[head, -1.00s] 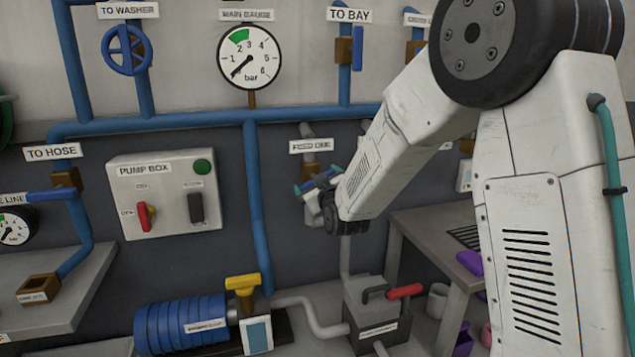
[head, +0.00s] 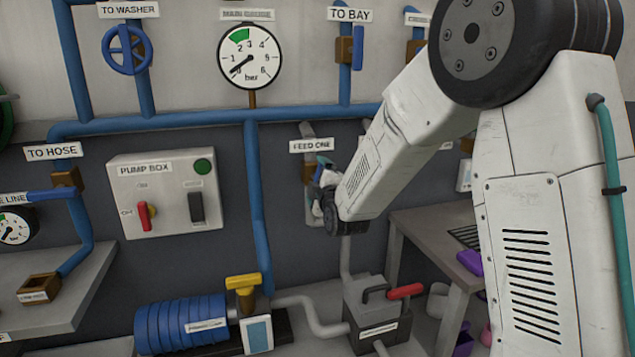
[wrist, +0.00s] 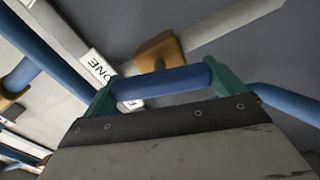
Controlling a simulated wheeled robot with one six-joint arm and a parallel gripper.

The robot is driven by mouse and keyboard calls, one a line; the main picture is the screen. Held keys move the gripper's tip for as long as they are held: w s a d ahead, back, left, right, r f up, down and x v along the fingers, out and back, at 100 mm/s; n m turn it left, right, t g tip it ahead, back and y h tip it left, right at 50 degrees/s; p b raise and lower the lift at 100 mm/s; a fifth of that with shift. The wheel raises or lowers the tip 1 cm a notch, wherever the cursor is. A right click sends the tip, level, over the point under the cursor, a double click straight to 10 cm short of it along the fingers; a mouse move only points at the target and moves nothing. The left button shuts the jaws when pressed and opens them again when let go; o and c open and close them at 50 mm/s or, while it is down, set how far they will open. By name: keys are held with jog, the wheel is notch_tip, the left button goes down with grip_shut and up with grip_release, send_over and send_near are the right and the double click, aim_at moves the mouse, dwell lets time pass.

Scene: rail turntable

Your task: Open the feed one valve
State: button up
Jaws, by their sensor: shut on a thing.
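The feed one valve has a brown body (head: 308,172) on a grey pipe, under the "FEED ONE" label (head: 311,145). Its body also shows in the wrist view (wrist: 158,50). Its blue lever handle (wrist: 165,84) spans between the green fingertips of my gripper (wrist: 162,88). My gripper is shut on this handle. In the head view my gripper (head: 323,172) is at the valve, and my wrist hides most of the handle. The handle's exact angle to the pipe is hard to tell.
The main gauge (head: 250,56) hangs above left, its needle low. The pump box (head: 167,193) is on the wall to the left. A grey box with a red handle (head: 405,291) stands below. A bench (head: 425,232) is at the right.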

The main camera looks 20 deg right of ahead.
jog(key=shift+n, duration=0.6)
jog(key=o, duration=0.6)
jog(key=shift+a, duration=0.1)
jog(key=shift+s, duration=0.1)
jog(key=s, duration=0.7)
jog(key=shift+s, duration=0.3)
jog(key=shift+f, duration=0.1)
